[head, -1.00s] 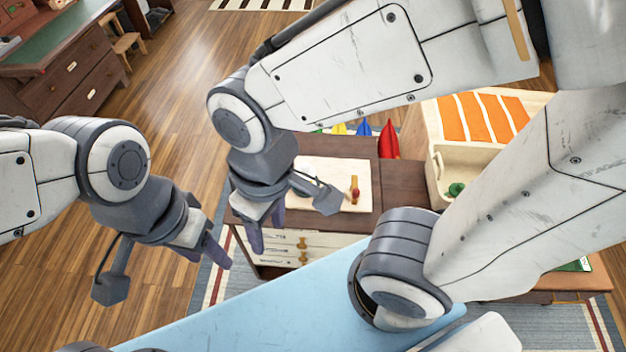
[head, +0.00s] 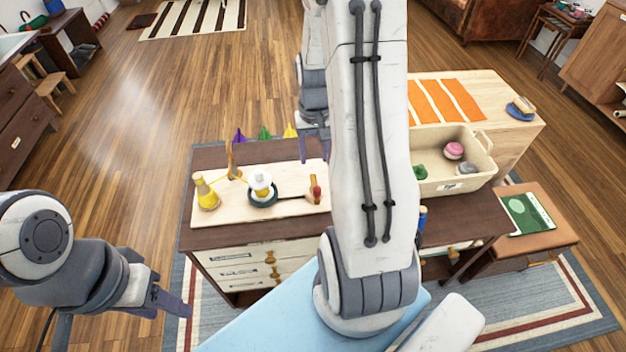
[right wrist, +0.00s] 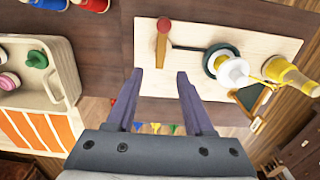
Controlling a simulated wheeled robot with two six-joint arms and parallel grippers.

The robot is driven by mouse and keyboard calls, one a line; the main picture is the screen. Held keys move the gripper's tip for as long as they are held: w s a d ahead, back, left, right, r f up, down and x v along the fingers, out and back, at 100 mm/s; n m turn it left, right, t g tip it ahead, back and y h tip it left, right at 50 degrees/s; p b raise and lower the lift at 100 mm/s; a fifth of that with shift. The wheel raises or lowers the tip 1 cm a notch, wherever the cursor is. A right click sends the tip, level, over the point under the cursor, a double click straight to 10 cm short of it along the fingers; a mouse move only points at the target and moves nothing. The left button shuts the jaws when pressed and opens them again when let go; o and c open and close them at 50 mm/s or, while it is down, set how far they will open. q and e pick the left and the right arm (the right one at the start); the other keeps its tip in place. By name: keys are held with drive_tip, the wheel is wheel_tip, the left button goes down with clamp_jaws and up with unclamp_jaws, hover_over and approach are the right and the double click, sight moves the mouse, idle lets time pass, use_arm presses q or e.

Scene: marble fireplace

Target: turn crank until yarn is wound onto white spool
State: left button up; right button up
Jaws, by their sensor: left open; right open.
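A pale board (head: 285,207) on the dark table carries a yellow yarn cone (head: 208,198), a white spool (head: 261,182) on a dark green disc, and a crank with a red-knobbed wooden handle (head: 316,194). The spool (right wrist: 233,70) looks mostly white, with a little yellow beside it. In the right wrist view the crank handle (right wrist: 161,48) lies just beyond my open, empty right gripper (right wrist: 158,73), in line with the gap. In the head view my right arm hides most of that gripper. My left gripper (head: 165,300) is open and empty, left of the table.
A cream bin (head: 440,180) with a green and a pink item stands right of my arm. Purple, green and yellow pennants (head: 264,132) show behind the board. A wooden guide post (head: 231,160) stands near the cone. Drawers (head: 235,270) are below the tabletop.

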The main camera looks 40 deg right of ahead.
sight(314, 181)
wheel_tip(314, 181, down, 10)
drive_tip(key=shift+r, duration=0.1)
idle(0.4)
clamp_jaws()
